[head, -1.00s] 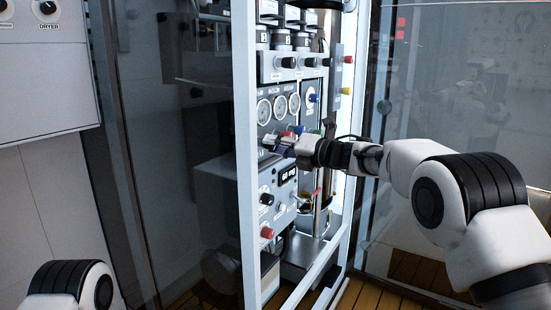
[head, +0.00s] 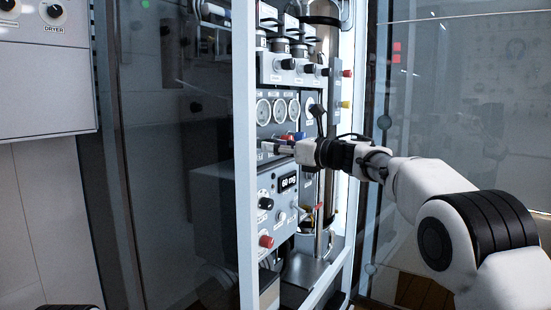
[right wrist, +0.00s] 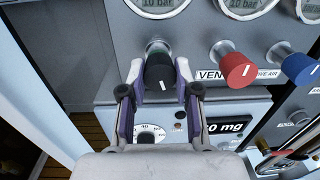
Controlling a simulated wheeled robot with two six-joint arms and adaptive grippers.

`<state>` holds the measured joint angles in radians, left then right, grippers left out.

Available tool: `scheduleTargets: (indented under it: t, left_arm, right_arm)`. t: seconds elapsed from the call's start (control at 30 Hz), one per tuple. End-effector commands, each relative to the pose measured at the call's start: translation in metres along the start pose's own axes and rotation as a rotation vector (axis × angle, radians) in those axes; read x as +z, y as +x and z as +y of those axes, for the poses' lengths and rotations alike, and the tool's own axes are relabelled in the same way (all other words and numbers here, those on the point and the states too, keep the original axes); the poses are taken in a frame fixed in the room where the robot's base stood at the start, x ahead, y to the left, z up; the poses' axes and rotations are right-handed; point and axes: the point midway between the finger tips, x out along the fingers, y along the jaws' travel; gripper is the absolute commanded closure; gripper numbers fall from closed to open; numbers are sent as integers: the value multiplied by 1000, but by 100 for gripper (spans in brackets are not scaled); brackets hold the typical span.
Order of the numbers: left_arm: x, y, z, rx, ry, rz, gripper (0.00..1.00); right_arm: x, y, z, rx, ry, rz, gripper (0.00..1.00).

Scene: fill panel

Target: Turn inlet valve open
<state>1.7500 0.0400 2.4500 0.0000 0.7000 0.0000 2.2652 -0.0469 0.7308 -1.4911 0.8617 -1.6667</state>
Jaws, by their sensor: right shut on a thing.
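A black valve knob (right wrist: 160,70) with a pale pointer line sticks out of the grey panel below the gauges in the right wrist view. My right gripper (right wrist: 160,88) has one finger on each side of this knob and is shut on it. Its label is hidden. In the head view my right gripper (head: 276,148) reaches in from the right to the panel, and its fingers hide most of the knob. My left gripper is out of view.
A red knob (right wrist: 238,70) and a blue knob (right wrist: 301,68) stand to the right on the same row. A display box (head: 288,183) juts out below. A pale frame post (head: 245,150) stands left of the panel.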

Motion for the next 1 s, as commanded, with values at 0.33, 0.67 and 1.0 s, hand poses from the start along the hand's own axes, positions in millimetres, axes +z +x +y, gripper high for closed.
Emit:
scheduleTargets:
  t: [0.33,0.67,1.0]
  left_arm:
    - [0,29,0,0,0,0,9]
    - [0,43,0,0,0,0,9]
    - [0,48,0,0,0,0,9]
  right_arm:
    - [-7,0,-1,5,-326,-13,100]
    - [-4,0,-1,9,-607,-26,100]
    - [-3,0,-1,13,-770,-35,100]
